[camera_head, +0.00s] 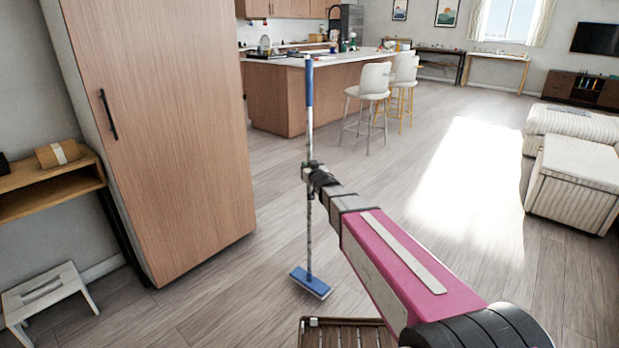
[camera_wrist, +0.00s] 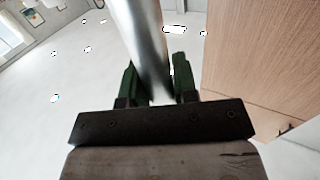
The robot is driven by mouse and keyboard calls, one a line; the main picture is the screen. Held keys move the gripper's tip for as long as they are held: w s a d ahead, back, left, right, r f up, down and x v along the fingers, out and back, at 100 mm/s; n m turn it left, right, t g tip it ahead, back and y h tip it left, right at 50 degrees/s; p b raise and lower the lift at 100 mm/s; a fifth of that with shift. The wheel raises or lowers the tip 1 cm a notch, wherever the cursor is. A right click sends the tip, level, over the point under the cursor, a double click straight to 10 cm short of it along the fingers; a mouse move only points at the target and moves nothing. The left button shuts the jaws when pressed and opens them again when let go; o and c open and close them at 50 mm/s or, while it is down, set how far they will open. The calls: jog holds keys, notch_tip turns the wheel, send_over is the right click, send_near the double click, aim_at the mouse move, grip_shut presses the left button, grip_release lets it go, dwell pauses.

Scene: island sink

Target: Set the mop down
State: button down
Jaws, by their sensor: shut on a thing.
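The mop (camera_head: 309,122) stands upright in the middle of the head view, with a blue grip at the top of a silver pole. Its flat blue head (camera_head: 310,282) is at floor level; I cannot tell for sure whether it touches the floor. My gripper (camera_head: 311,172) is shut around the pole about halfway down. In the wrist view the silver pole (camera_wrist: 145,40) runs between the green fingers of my gripper (camera_wrist: 160,85).
A tall wooden cabinet (camera_head: 160,120) stands close on the left. A white step stool (camera_head: 45,295) and a wooden shelf (camera_head: 50,185) are further left. A slatted wooden piece (camera_head: 345,335) is at the bottom. The kitchen island (camera_head: 275,95) and stools (camera_head: 372,82) are behind.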

jog(key=shift+w+d+f, duration=0.1)
jog(key=shift+w+f, duration=0.2)
jog(key=shift+f, duration=0.55)
jog(key=shift+w+f, duration=0.25)
jog(key=shift+f, duration=0.55)
jog(key=shift+w+d+f, duration=0.1)
jog(key=shift+w+f, duration=0.2)
jog(key=shift+f, duration=0.55)
jog(key=c, duration=0.9)
grip_release()
jog(key=shift+f, duration=0.15)
